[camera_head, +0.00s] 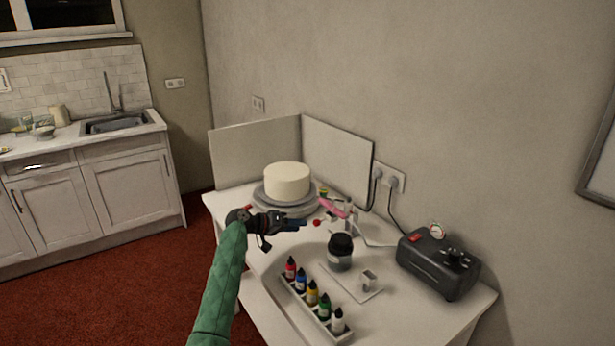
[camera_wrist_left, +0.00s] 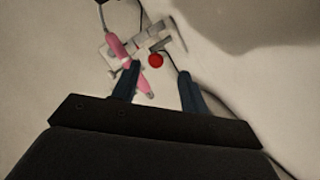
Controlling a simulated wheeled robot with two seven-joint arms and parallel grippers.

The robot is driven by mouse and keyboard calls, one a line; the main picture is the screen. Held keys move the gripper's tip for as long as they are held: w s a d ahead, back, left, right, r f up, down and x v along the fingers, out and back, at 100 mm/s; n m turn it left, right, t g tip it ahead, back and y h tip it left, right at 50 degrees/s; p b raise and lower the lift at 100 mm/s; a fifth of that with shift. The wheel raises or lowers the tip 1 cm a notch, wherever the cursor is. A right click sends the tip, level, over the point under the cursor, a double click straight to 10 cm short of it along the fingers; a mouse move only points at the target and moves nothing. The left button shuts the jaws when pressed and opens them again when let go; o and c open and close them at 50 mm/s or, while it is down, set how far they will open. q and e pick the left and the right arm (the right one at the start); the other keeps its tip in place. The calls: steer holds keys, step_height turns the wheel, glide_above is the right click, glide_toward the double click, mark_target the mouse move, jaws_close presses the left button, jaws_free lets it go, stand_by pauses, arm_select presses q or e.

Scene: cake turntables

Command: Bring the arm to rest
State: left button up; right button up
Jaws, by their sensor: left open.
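My left arm in its green sleeve comes in from the lower left in the head view. Its gripper (camera_head: 296,223) is over the white table (camera_head: 262,262), in front of the cake turntable. In the left wrist view the two dark blue fingers (camera_wrist_left: 158,88) are spread apart with nothing held between them. A pink tool (camera_wrist_left: 120,50) on a grey holder and a small red ball (camera_wrist_left: 155,60) lie beyond the fingertips. The left finger overlaps the pink tool in that picture; I cannot tell whether they touch. My right gripper is not in view.
A white cake (camera_head: 287,182) stands on a grey turntable (camera_head: 262,199) before white panels (camera_head: 340,160). A dark-lidded jar (camera_head: 341,250), a rack of several colour bottles (camera_head: 312,292) and a black compressor (camera_head: 438,264) with cables stand nearby. Open floor (camera_head: 100,300) lies to the left.

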arm_select(q)
steer(key=s+a+r+t+y, duration=0.1)
steer(key=s+a+r+y, duration=0.2)
steer(key=r+y, duration=0.35)
steer(key=s+a+t+y, duration=0.1)
steer(key=s+a, duration=0.2)
steer(key=s, duration=0.5)
steer(key=s+a+f+g+y, duration=0.1)
steer(key=s+f+g, duration=0.1)
steer(key=s+f, duration=0.8)
steer(key=s+f+g+y, duration=0.1)
steer(key=s+f, duration=1)
steer(key=s, duration=1.5)
steer(key=s+a+f+n+g+y, duration=0.1)
steer(key=s+f+g+y, duration=0.1)
steer(key=s+f, duration=0.9)
steer(key=s+g, duration=0.1)
steer(key=s, duration=0.6)
steer(key=shift+a+f+g, duration=0.25)
steer(key=shift+a+g, duration=0.05)
steer(key=shift+a, duration=0.05)
